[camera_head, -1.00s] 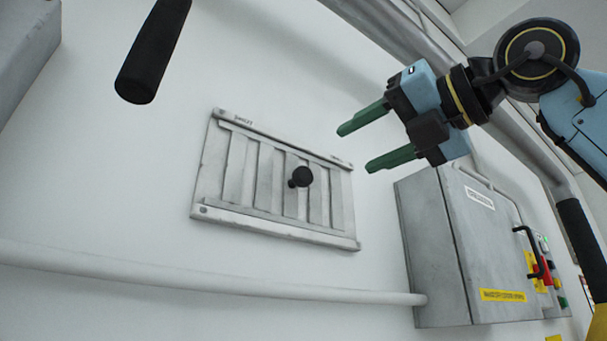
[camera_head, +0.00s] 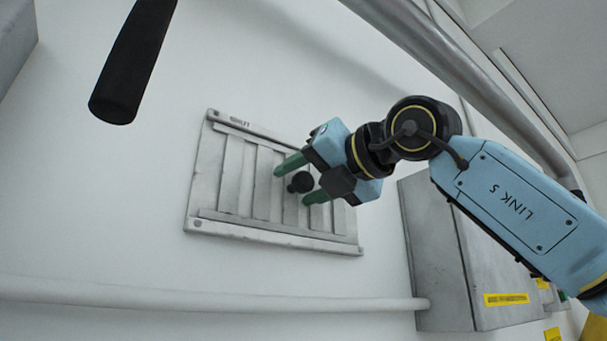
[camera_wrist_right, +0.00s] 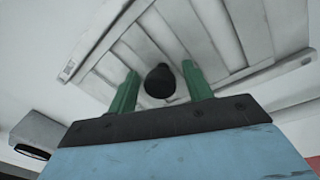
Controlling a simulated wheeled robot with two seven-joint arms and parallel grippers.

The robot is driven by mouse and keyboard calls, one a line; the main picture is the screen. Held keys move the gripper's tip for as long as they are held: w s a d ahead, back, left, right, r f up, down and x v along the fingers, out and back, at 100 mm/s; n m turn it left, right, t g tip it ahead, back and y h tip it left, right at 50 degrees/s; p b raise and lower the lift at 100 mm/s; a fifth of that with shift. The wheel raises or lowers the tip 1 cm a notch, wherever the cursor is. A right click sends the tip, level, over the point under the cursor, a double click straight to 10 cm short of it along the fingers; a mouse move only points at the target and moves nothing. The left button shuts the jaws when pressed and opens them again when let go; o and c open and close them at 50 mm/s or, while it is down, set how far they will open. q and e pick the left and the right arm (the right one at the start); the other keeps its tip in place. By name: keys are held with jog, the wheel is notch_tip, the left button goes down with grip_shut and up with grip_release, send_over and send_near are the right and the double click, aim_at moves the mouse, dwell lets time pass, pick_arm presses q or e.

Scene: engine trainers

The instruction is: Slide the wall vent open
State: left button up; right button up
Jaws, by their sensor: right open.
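The wall vent (camera_head: 232,172) is a pale slatted metal panel in a frame on the white wall, left of centre in the head view. Its round black knob (camera_head: 300,182) stands out from the slats. My right gripper (camera_head: 291,183) is open, its two green fingers at the knob, one above and one below. In the right wrist view the knob (camera_wrist_right: 159,81) sits between the open fingertips, with a gap visible on each side. The right part of the vent is partly hidden by the gripper. My left gripper is not in view.
A grey electrical box (camera_head: 437,250) stands on the wall right of the vent, behind my right arm. A white pipe (camera_head: 200,296) runs along the wall below the vent. A metal conduit (camera_head: 450,65) crosses at upper right.

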jog(key=shift+c, duration=0.4)
grip_shut()
jog(key=shift+w+d, duration=0.4)
jog(key=shift+d, duration=0.2)
jog(key=shift+w+d, duration=0.4)
jog(key=shift+d, duration=0.2)
jog(key=shift+r, duration=0.1)
jog(key=shift+c, duration=0.8)
grip_release()
jog(key=shift+o, duration=1.2)
jog(key=shift+w+d, duration=0.1)
